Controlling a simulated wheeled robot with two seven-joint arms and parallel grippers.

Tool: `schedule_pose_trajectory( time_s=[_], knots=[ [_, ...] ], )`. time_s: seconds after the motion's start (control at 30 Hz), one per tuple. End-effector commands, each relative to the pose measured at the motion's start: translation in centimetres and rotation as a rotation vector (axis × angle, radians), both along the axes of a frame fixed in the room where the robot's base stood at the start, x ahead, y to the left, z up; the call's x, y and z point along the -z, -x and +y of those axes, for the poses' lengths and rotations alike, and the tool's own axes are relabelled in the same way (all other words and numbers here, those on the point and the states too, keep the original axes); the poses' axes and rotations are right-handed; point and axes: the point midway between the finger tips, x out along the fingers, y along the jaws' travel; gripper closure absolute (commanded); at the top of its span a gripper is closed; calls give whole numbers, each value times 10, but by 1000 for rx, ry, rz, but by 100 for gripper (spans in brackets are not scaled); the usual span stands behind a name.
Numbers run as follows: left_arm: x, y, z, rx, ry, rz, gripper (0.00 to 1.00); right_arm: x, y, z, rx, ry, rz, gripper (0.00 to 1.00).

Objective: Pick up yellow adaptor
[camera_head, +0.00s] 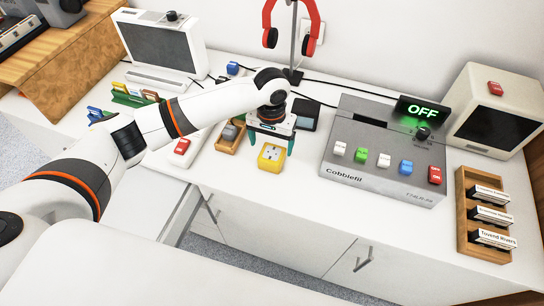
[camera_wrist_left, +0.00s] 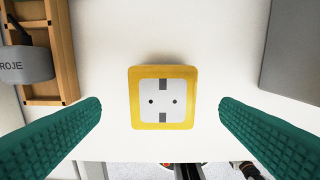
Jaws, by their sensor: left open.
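The yellow adaptor (camera_head: 271,157) sits on the white counter near its front edge, a yellow block with a light grey socket face. In the left wrist view the yellow adaptor (camera_wrist_left: 163,97) lies centred between the fingers, with a clear gap on each side. My left gripper (camera_head: 270,143) is open, its teal fingers above and around the adaptor in the head view. In the left wrist view my left gripper (camera_wrist_left: 160,115) shows both ridged teal fingers, empty. My right gripper is not in view.
A grey box with coloured switches (camera_head: 385,150) stands right of the adaptor. A wooden holder (camera_head: 229,141) is close on its left. A card rack (camera_head: 470,220) and a beige monitor (camera_head: 500,110) stand at the right.

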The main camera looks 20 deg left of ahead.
Motion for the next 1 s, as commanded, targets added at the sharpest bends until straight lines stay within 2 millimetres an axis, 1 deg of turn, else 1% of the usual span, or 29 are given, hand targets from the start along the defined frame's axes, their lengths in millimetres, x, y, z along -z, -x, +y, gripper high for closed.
schedule_pose_trajectory(
  time_s=[0.17,0.27,0.4,0.5,0.6,0.77,0.87,1.0],
  knots=[
    [12,0,-1,1,0,1,15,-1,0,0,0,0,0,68],
    [25,1,-1,1,-1,2,15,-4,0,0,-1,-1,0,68],
    [47,1,-2,1,-1,1,15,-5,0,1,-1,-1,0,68],
    [57,1,-2,2,-1,0,15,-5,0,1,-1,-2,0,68],
    [60,1,-2,3,0,-2,15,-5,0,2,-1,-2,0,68],
    [60,1,-2,3,0,-2,15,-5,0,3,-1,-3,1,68],
    [60,1,-2,3,0,-2,29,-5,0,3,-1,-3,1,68],
    [60,1,-2,3,0,-2,52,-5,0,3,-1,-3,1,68]
  ],
)
